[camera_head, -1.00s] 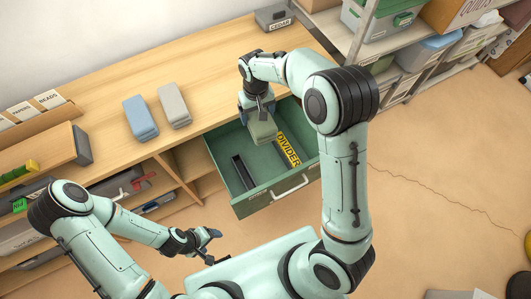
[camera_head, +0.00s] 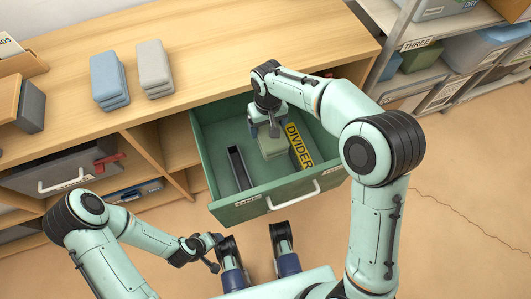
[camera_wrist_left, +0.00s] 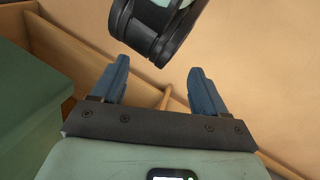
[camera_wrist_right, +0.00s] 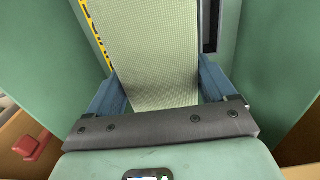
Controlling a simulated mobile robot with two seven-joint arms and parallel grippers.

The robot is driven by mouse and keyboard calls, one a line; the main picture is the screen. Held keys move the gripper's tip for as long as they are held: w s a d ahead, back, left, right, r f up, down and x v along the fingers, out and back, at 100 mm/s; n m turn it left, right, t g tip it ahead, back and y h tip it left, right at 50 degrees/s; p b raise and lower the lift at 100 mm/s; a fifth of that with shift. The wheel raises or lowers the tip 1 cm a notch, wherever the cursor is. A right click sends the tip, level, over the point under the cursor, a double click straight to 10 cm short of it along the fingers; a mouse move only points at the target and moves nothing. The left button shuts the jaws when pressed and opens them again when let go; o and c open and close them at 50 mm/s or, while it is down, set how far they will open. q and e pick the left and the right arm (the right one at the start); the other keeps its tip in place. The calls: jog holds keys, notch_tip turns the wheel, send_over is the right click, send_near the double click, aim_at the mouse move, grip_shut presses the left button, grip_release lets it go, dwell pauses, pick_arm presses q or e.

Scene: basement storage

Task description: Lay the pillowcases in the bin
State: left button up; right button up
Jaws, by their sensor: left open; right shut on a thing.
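My right gripper (camera_head: 270,132) is shut on a folded pale green pillowcase (camera_head: 272,148) inside the open green drawer-like bin (camera_head: 205,165). The pillowcase fills the space between its fingers in the right wrist view (camera_wrist_right: 150,55). It is between a dark narrow tray and a yellow strip marked DIVIDER; whether it touches the bin floor I cannot tell. A folded blue pillowcase stack (camera_head: 109,82) and a folded grey one (camera_head: 154,69) lie on the wooden counter. My left gripper (camera_wrist_left: 155,78) is open and empty, low in front of the cabinet.
The dark tray (camera_head: 239,168) and the yellow divider (camera_head: 299,147) stand in the bin. The bin's front has a white handle (camera_head: 293,195). The wooden counter (camera_head: 215,75) is bare right of the pillowcases. A metal shelf (camera_head: 420,62) with boxes stands at the right.

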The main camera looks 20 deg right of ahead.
pick_arm(q)
jog(key=w+a+f+y+b, duration=0.1)
jog(key=a+f+b, duration=0.2)
jog(key=f+b, duration=0.2)
notch_tip(320, 180, down, 2)
jog(key=shift+w+n, duration=0.25)
jog(key=shift+n, duration=0.05)
pick_arm(e)
notch_tip(320, 180, down, 19)
jog(key=shift+f, duration=0.15)
pick_arm(q)
jog(key=shift+a, duration=0.1)
pick_arm(e)
jog(key=shift+f, duration=0.2)
jog(key=o, duration=1)
pick_arm(q)
jog(key=shift+s+f, duration=0.1)
pick_arm(e)
jog(key=shift+r, duration=0.15)
